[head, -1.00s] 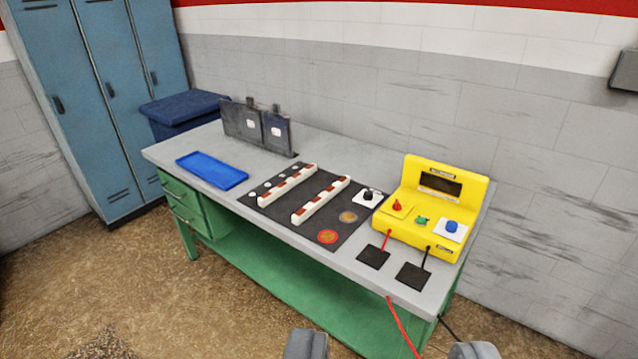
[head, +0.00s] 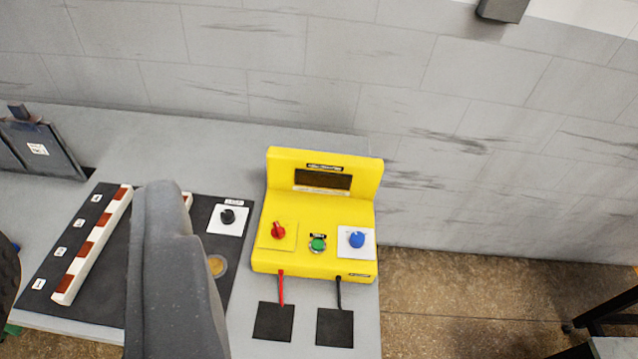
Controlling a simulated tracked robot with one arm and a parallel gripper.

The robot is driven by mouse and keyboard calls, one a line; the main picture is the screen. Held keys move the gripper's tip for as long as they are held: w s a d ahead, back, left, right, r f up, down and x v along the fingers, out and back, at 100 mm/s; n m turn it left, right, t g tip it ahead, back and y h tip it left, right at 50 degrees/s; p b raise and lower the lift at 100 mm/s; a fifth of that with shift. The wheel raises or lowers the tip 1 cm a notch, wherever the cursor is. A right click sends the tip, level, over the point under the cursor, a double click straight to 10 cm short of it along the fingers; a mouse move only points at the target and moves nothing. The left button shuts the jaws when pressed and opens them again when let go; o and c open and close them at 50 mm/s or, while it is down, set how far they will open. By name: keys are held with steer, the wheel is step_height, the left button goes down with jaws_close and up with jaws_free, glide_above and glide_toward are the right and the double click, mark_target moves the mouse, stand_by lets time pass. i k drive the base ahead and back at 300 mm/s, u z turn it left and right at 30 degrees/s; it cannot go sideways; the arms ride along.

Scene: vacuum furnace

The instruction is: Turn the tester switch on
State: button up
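The yellow tester (head: 320,215) stands on the grey bench, right of the middle of the view. Its display (head: 323,181) is dark. Its sloped front carries a red switch knob (head: 278,231) at left, a green button (head: 318,244) in the middle and a blue knob (head: 357,239) on a white plate at right. Which of these is the tester switch is not labelled legibly. My gripper (head: 165,200) shows as a large grey part in the left foreground, apart from the tester in the picture. I cannot make out two fingertips or anything held.
A black mat (head: 105,255) with white-and-brown strips lies left of the tester, partly hidden by my gripper. A black knob (head: 228,215) sits on a white plate there. Red and black leads run to two black pads (head: 273,322).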

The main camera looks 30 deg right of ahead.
mark_target(278, 233)
steer(key=z, duration=0.3)
steer(key=i, duration=0.75)
steer(key=z, duration=0.45)
steer(key=k, duration=0.8)
steer(key=z, duration=0.2)
steer(key=i, duration=0.8)
steer(key=u, duration=0.1)
